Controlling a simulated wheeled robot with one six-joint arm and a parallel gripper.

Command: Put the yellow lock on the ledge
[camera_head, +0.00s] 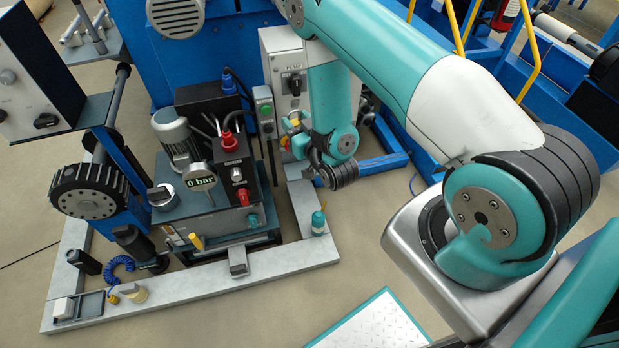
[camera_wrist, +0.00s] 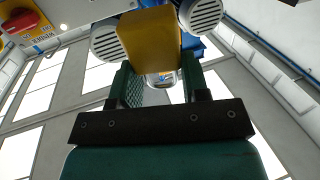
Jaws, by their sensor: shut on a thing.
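In the wrist view, the yellow lock (camera_wrist: 150,42) is a yellow block with a shiny metal part at its lower end. My gripper (camera_wrist: 157,80) is shut on it, with a green finger on each side. A pale grey low ledge (camera_head: 262,268) runs around the foot of the machine.
A red knob on a yellow plate (camera_wrist: 20,20) is at upper left in the wrist view. A hydraulic unit with a "0 bar" gauge (camera_head: 201,178) stands left of my wrist. A small teal-topped item (camera_head: 318,222) stands on the ledge corner.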

